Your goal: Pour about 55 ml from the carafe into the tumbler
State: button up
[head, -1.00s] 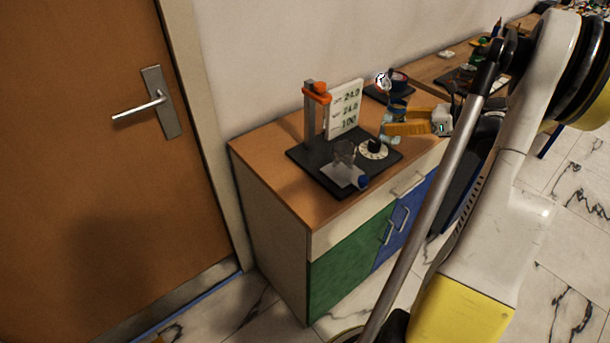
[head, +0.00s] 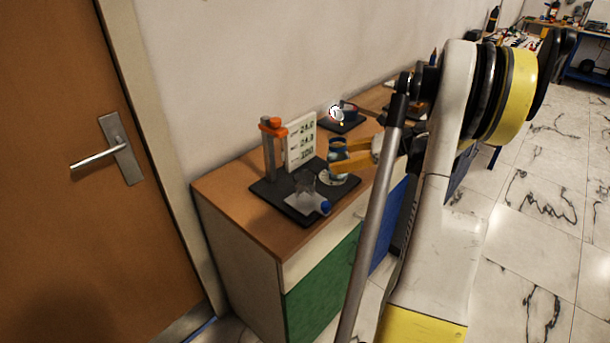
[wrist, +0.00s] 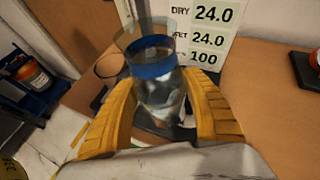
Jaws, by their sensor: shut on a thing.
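The carafe (head: 338,150) is clear glass with a blue band and clear liquid inside. My gripper (head: 345,158) is shut on it with orange fingers on both sides, and it looks near upright. In the wrist view the carafe (wrist: 160,90) stands between the fingers of my gripper (wrist: 163,82). The tumbler (head: 304,183) is a clear glass on a pale plate on the black rig base (head: 272,192), left of and nearer than the carafe. A round rim behind the left finger in the wrist view may be the tumbler (wrist: 107,66); its lower part is hidden.
An orange-topped post (head: 270,148) and a white board (head: 301,140) reading 24.0, 24.0, 100 stand behind the tumbler. A blue knob (head: 326,208) is in front of it. A white dial (head: 333,179) lies below the carafe. The cabinet top's left end (head: 222,190) is clear.

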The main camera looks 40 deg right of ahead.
aim_at(334, 152)
jog(key=shift+a, duration=0.15)
jog(key=h+p, duration=0.1)
jog(key=a+n+g+h+p, duration=0.1)
jog(key=p, duration=0.1)
jog(key=shift+w+r+n+h, duration=0.1)
jog(key=shift+n+h, duration=0.2)
jog(key=shift+w+a+n+g+h+p, duration=0.1)
jog(key=shift+a+n+g+h+p, duration=0.35)
jog(key=shift+h+p, duration=0.5)
jog(key=shift+d+f+n+h+p, duration=0.1)
jog(key=shift+f+n+h+p, duration=0.25)
jog(key=shift+h, duration=0.3)
jog(key=shift+d+f+n+h+p, duration=0.1)
jog(key=shift+n+h, duration=0.3)
jog(key=shift+h, duration=0.2)
jog(key=shift+d+r+n+g+h+p, duration=0.15)
jog(key=shift+r+n+g+h+p, duration=0.25)
jog(key=shift+r+h+p, duration=0.45)
jog(key=shift+r+n+h+p, duration=0.3)
jog(key=shift+r+h+p, duration=0.1)
jog(key=shift+h, duration=0.15)
jog(key=shift+a+r+n+h, duration=0.3)
jog(key=shift+a+r+h, duration=0.1)
jog(key=shift+h, duration=0.2)
dwell(0.4)
